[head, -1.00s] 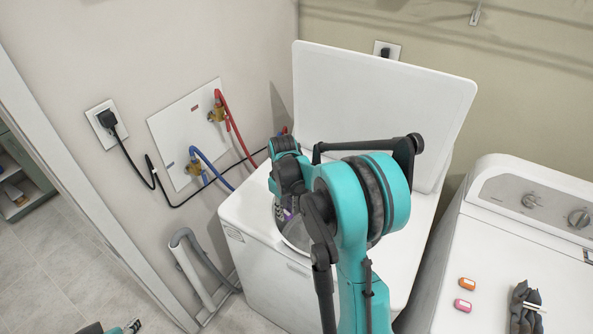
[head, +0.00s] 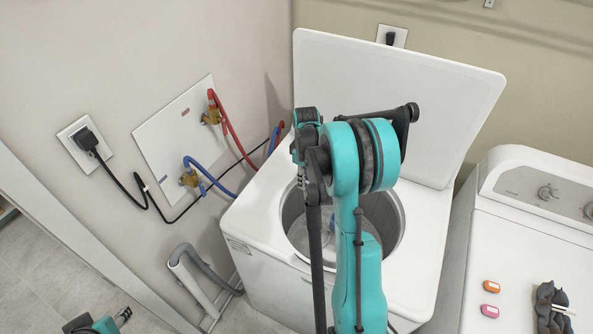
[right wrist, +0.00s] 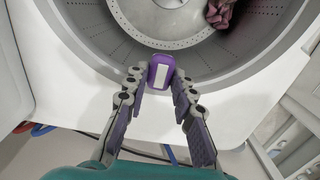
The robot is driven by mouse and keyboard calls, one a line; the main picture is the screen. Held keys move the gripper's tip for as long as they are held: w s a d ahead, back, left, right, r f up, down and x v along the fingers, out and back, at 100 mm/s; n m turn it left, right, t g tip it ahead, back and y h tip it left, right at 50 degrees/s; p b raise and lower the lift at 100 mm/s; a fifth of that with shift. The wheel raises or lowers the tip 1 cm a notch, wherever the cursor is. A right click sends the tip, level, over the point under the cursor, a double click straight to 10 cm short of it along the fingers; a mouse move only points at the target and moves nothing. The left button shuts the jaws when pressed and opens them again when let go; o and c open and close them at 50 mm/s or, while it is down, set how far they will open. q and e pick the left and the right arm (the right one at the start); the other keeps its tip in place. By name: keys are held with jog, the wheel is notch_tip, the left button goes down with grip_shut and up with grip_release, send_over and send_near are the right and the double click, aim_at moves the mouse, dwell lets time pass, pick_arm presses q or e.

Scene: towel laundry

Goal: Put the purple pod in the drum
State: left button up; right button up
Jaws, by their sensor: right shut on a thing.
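The purple pod (right wrist: 160,72), with a white label, sits between the fingertips of my right gripper (right wrist: 159,76), which is shut on it. In the right wrist view the pod appears over the inner wall of the drum (right wrist: 75,42), close to the rim; its height is unclear. In the head view my right gripper (head: 302,182) points down at the left side of the drum opening (head: 393,214), and I cannot make out the pod there. My left gripper (head: 122,318) shows only partly at the bottom left; its jaws are unclear.
The washer lid (head: 400,100) stands open behind the drum. A crumpled mauve cloth (right wrist: 220,14) lies inside the drum. An orange pod (head: 491,287), a pink pod (head: 490,312) and a dark bundle (head: 552,308) lie on the neighbouring white machine (head: 520,255). Hoses (head: 228,135) run along the left wall.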

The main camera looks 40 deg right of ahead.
notch_tip(320, 180, down, 29)
jog(key=b, duration=1.9)
jog(key=shift+s, duration=0.15)
jog(key=o, duration=1)
jog(key=shift+c, duration=0.2)
jog(key=shift+r, duration=0.15)
notch_tip(320, 180, up, 12)
jog(key=p, duration=0.7)
jog(key=shift+p, duration=0.3)
